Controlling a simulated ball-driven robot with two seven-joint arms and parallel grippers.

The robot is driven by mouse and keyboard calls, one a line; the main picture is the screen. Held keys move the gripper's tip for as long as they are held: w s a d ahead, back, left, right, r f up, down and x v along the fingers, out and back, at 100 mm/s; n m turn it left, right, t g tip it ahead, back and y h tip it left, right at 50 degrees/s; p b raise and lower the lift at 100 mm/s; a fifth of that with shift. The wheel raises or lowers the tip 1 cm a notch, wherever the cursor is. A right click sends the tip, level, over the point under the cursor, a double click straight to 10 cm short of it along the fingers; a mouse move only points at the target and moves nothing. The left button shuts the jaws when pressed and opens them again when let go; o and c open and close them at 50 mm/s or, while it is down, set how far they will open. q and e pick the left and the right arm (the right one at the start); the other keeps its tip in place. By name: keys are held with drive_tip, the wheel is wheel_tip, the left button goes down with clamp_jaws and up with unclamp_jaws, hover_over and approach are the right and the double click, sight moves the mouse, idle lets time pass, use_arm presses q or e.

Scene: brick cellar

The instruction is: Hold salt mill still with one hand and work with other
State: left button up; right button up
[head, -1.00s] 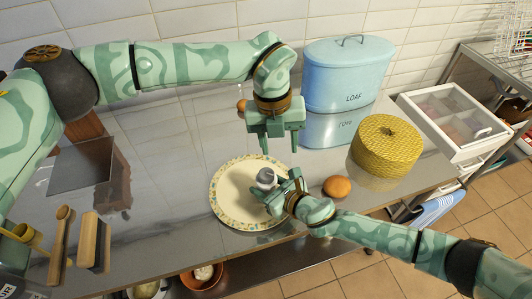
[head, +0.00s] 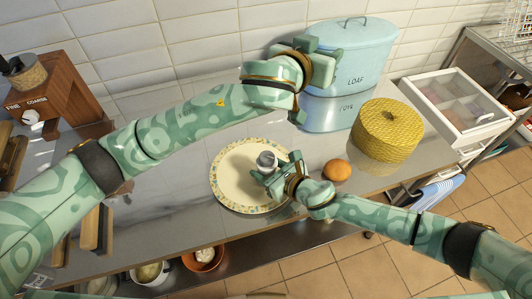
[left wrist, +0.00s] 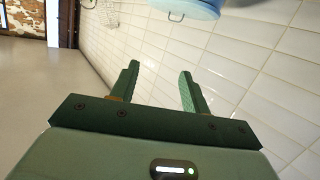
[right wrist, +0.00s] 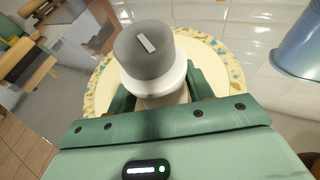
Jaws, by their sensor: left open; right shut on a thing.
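The salt mill (head: 267,160), with a grey cap and white body, stands upright over the cream plate with a patterned rim (head: 222,192). My right gripper (head: 273,173) is shut around the mill from the front right. The right wrist view shows the mill's grey cap with a pale bar mark (right wrist: 147,45) between the fingers; its foot is hidden. My left gripper (head: 322,68) is raised behind and to the right of the mill, in front of the blue bin, apart from the mill. Its fingers are spread and empty in the left wrist view (left wrist: 158,72).
The blue LOAF bin (head: 372,60) stands against the tiled wall. A yellow woven basket (head: 385,130) and an orange-brown round thing (head: 336,170) are right of the plate. A wooden box marked FINE COARSE (head: 60,95) is at far left. The worktop's front edge lies close below the plate.

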use_arm(q)
drive_tip(key=s+a+f+n+g+y, duration=0.25)
drive_tip(key=a+f+g+y, duration=0.2)
drive_tip(key=f, duration=0.25)
drive_tip(key=m+g+y, duration=0.1)
drive_tip(key=g+y, duration=0.1)
drive_tip(key=g, duration=0.2)
approach(267, 156)
drive_tip(key=shift+m+g, duration=0.25)
drive_tip(key=x, duration=0.8)
drive_tip(key=shift+w+f, duration=0.25)
drive_tip(key=c, duration=0.7)
